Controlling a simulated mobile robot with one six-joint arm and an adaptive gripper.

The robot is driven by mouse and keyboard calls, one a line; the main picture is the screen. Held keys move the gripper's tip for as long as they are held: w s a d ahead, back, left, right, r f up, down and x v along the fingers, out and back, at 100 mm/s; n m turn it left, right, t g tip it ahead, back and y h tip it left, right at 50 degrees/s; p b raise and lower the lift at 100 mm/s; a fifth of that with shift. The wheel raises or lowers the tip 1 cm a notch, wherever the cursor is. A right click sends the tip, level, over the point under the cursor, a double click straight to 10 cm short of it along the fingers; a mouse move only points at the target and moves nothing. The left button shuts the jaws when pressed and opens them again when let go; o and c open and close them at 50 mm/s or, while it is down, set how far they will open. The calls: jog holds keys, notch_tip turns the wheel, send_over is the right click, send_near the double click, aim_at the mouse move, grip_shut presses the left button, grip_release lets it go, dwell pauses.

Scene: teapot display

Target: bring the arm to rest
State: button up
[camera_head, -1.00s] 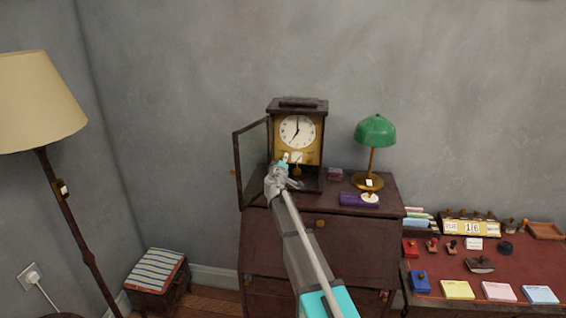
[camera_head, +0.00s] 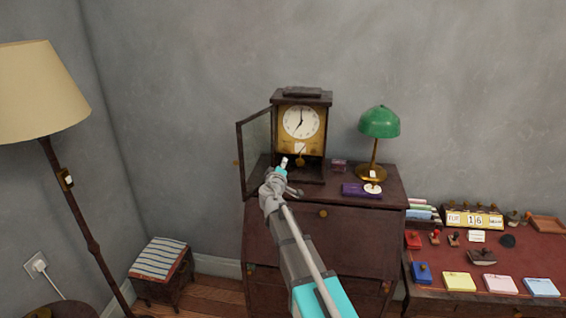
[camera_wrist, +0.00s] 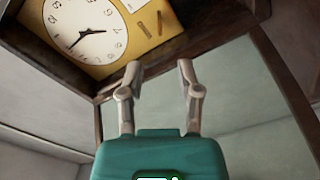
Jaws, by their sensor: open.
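My gripper (camera_wrist: 158,72) is open and empty in the wrist view, its two fingers apart just below the clock's lower edge. In the head view my gripper (camera_head: 284,162) is small, in front of the lower part of the clock. The wooden mantel clock (camera_head: 302,95) stands on the dark cabinet with its glass door (camera_head: 256,150) swung open to the left. Its white dial (camera_head: 301,121) and brass pendulum show. The dial (camera_wrist: 85,28) also shows in the wrist view, tilted, at the upper left.
A green lamp (camera_head: 379,122), a purple box (camera_head: 357,190) and a small dark box (camera_head: 338,166) share the cabinet top (camera_head: 393,186). A red desk (camera_head: 520,262) with stamps and note pads stands right. A floor lamp (camera_head: 40,92) and striped stool (camera_head: 158,260) stand left.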

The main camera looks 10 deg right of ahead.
jog(key=shift+s+a, duration=0.1)
jog(key=shift+s, duration=0.25)
jog(key=s+d+f+m+g+h, duration=0.2)
jog(key=s+d+f+m+g, duration=0.7)
jog(key=s, duration=0.5)
jog(key=s+a+f+g+y, duration=0.2)
jog(key=s+f+g+y, duration=0.1)
jog(key=s, duration=0.7)
jog(key=s+a+f+g+y, duration=0.3)
jog(key=s+f+g+y, duration=0.1)
jog(key=s, duration=0.6)
notch_tip(320, 180, down, 3)
jog(key=shift+r+n+g+y, duration=0.2)
jog(key=shift+n+g+y, duration=0.1)
jog(key=shift+g, duration=0.3)
